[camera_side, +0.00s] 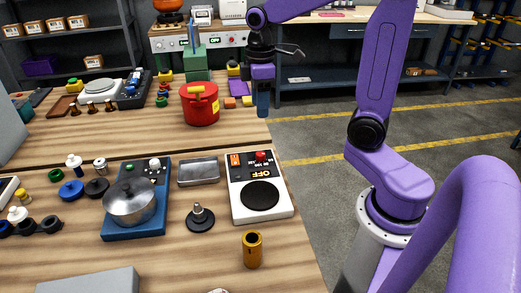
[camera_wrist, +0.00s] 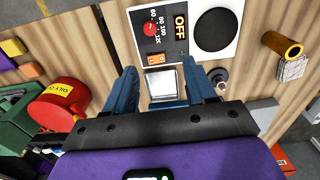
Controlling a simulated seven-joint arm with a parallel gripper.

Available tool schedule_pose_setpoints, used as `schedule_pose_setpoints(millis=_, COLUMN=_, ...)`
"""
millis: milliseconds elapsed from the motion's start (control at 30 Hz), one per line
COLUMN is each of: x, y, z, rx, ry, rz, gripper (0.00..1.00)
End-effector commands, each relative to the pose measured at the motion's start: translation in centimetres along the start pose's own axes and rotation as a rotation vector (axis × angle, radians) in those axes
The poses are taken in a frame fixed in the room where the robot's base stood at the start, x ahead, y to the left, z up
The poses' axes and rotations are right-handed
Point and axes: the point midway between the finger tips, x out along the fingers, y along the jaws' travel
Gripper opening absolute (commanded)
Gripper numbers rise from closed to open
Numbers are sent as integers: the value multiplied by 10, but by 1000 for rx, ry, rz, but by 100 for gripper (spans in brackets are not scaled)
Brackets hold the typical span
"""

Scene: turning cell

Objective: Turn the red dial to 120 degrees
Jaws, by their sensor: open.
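The red dial (camera_side: 261,156) sits on the white hot-plate unit (camera_side: 281,205), near an orange switch (camera_side: 235,161) and an OFF label. In the wrist view the dial (camera_wrist: 151,29) shows with printed numbers such as 60, 80 and 100 beside it. I cannot tell where its pointer stands. My gripper (camera_side: 262,112) hangs above the bench's right edge, pointing down, apart from the dial. In the wrist view my gripper (camera_wrist: 165,80) is open and empty, its two blue fingers below the dial in the picture.
A metal tray (camera_side: 198,172) lies left of the unit and shows between my fingers in the wrist view. A pot (camera_side: 130,202) stands on a blue base further left. A black-based cone (camera_side: 200,217) and a brass cylinder (camera_side: 252,249) stand nearer. A red can (camera_side: 200,106) stands behind.

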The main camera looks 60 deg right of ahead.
Motion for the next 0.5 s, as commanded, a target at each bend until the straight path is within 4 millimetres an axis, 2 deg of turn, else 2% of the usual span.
schedule_pose_setpoints(millis=100, x=-2, y=14, z=4, rx=21, ry=-2, rz=-2, gripper=55)
schedule_pose_setpoints(millis=267, x=-1, y=21, z=6, rx=27, ry=-4, rz=-3, gripper=55)
schedule_pose_setpoints(millis=367, x=6, y=21, z=6, rx=27, ry=-4, rz=-4, gripper=55)
schedule_pose_setpoints(millis=500, x=26, y=20, z=7, rx=27, ry=-8, rz=-6, gripper=55)
